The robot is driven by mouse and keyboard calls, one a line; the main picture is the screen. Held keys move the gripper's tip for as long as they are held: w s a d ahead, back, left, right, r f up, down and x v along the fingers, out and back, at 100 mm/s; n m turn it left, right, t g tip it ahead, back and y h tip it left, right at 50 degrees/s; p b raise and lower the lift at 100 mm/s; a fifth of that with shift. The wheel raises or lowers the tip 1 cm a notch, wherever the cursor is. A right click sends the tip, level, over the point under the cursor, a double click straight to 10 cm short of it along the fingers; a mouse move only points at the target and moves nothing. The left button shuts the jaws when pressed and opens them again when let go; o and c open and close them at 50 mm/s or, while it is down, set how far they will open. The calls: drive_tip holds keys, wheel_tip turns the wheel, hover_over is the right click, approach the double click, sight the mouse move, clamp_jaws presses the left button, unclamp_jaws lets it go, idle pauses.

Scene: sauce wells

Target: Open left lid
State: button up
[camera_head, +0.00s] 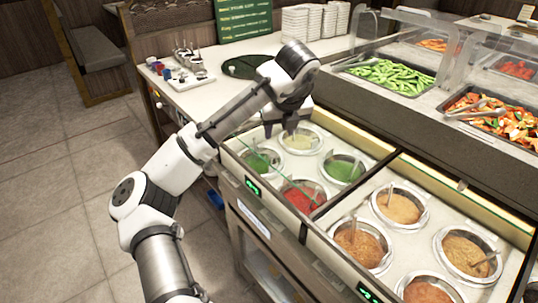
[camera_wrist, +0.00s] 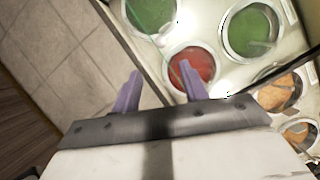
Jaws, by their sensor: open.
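The left lid is a clear glass pane (camera_head: 262,178) at the left sauce section. Its exact outline, and whether it lies fully shut, is hard to tell from the reflections. Under or behind it are wells of green (camera_head: 343,171), red (camera_head: 305,197) and cream (camera_head: 299,141) sauce. My gripper (camera_head: 281,131) hangs over the far-left part of this section, fingers pointing down. In the wrist view my gripper (camera_wrist: 159,72) has its two purple fingers apart with nothing between them. The red well (camera_wrist: 191,67) shows just beyond the fingers. I cannot tell whether a finger touches the glass.
The right section (camera_head: 334,226) holds several brown sauce wells with spoons. Behind stand food trays under clear guards (camera_head: 420,45). A side counter (camera_head: 200,98) with small bottles and stacked white dishes (camera_head: 300,22) lies at the back left. Tiled floor is free at left.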

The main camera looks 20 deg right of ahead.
sight(273, 155)
drive_tip(key=p+x, duration=0.2)
drive_tip(key=x, duration=1.1)
drive_tip(key=shift+p, duration=0.3)
clamp_jaws()
